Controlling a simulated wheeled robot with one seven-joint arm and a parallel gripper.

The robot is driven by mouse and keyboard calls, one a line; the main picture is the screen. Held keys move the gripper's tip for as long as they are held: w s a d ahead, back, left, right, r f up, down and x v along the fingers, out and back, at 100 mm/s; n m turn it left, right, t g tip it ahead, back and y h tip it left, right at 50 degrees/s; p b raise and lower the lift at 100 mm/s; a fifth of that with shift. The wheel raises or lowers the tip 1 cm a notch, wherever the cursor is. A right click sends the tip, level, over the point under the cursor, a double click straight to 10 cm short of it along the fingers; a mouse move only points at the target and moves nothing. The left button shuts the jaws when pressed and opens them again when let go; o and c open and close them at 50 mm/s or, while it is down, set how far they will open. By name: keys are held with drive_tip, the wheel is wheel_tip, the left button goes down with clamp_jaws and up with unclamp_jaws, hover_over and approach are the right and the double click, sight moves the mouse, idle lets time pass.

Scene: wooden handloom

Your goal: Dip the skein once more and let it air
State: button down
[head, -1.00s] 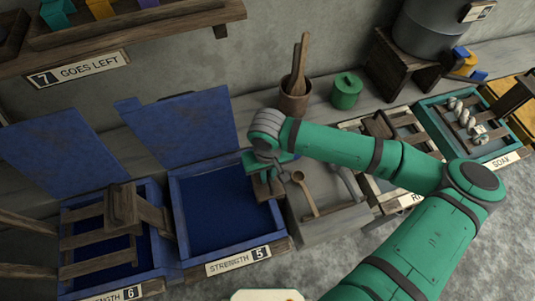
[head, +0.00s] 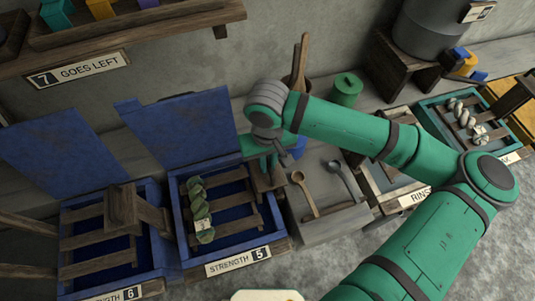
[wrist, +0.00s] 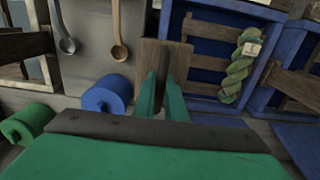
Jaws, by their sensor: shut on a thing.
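A green twisted skein (head: 200,210) with a pale tag lies on a wooden slatted rack (head: 240,222) at the vat marked Strength 5 (head: 284,244). The rack shows above the dark blue liquid, level with the vat's rim. The skein also shows right of centre in the wrist view (wrist: 236,75). My gripper (head: 266,163) is at the vat's right side, shut on the rack's upright wooden handle (wrist: 152,58). In the wrist view, the fingers (wrist: 163,88) close around that handle. The fingertips' far side is hidden.
The Strength 6 vat (head: 150,286) stands left with an empty rack. Both blue lids (head: 185,135) are raised. Right are a wooden ladle (head: 305,195), a grey ladle (head: 342,178), the rinse tub (head: 405,195) and a soak tub (head: 480,148) holding pale skeins.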

drive_tip(key=shift+a+r, duration=0.2)
drive_tip(key=shift+r, duration=2)
drive_tip(key=c, duration=0.6)
unclamp_jaws()
drive_tip(key=shift+d, duration=0.1)
drive_tip(key=shift+o, duration=0.2)
drive_tip(key=shift+s, duration=0.1)
wheel_tip(320, 180, up, 7)
drive_tip(key=shift+d+f, duration=0.1)
